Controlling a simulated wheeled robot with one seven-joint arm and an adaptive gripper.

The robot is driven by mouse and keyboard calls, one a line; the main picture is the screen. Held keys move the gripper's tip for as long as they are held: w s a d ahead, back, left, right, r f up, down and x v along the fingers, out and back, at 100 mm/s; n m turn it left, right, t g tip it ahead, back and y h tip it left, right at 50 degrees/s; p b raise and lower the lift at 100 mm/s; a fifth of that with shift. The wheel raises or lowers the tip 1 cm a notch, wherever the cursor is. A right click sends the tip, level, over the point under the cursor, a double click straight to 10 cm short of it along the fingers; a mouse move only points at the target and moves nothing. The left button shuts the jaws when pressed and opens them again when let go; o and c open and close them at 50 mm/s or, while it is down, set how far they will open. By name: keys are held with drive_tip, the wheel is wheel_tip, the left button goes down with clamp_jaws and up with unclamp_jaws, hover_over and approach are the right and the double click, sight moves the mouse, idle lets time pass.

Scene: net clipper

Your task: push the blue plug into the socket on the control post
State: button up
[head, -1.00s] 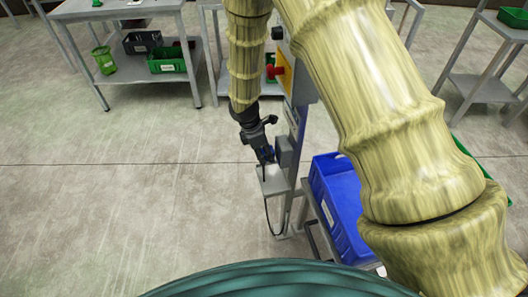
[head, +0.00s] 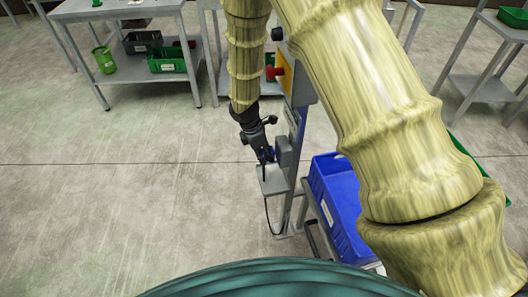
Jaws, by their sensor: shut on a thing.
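My gripper (head: 265,153) is shut on the blue plug (head: 270,154), of which only a small blue patch shows between the dark fingers. The control post (head: 292,170) is a grey upright with a yellow panel and a red button higher up. A grey socket box (head: 285,151) is on the post, just right of my gripper. The plug is close to the box's left side; I cannot tell whether it touches or has entered the socket. A small grey shelf (head: 273,187) is below the gripper, and a dark cable (head: 267,215) hangs beneath it.
A blue crate (head: 338,200) stands right of the post. A grey workbench (head: 120,12) with dark and green bins is at the back left, and a grey rack (head: 482,85) is at the right. The floor left of the post is clear.

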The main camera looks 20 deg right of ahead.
drive_tip(key=shift+d, duration=0.6)
drive_tip(key=o, duration=1.1)
drive_tip(key=v, duration=1.2)
